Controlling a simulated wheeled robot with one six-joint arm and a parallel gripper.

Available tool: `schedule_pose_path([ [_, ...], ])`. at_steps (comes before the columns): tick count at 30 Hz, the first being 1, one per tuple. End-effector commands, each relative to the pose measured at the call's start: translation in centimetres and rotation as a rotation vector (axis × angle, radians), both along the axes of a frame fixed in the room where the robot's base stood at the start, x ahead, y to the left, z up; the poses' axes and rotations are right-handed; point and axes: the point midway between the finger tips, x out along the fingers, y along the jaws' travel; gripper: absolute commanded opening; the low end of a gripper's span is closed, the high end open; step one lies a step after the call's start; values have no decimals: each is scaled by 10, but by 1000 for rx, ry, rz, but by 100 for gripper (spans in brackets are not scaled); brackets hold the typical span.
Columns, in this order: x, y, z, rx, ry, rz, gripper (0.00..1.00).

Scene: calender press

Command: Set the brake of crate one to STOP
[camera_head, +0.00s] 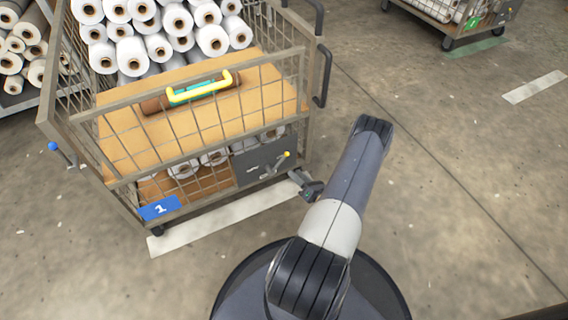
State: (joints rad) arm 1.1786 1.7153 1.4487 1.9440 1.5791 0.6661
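Crate one (104,163) is a wire-mesh cart with a blue plate (160,208) marked 1 at its lower left. A dark grey panel (252,165) sits low on its front right, with faint lettering too small to read. A lever with a yellow knob (286,154) is at the panel's right, tilted up to the right. I cannot tell which setting it shows. Another lever with a blue knob (52,146) sticks out at the crate's left side. My arm stands to the right of the crate, apart from the panel; my gripper does not show clearly.
A yellow-handled tool (200,88) and a brown roll lie on the crate's wooden shelf. White rolls (157,46) are stacked behind. A dark fitting (312,189) is at the crate's lower right corner. Another cart (470,20) stands at the back right. Floor between is clear.

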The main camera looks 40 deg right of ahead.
Motion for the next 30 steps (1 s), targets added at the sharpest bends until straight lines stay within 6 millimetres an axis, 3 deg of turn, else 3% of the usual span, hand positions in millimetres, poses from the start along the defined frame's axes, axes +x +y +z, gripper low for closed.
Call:
schedule_pose_path([
  [6, 40, 2, -2, -2, 0, 6, 33],
  [13, 70, 2, -2, -2, 1, 2, 33],
  [25, 78, 2, 0, 0, 0, 0, 33],
  [30, 78, 2, 0, 0, 0, 0, 21],
])
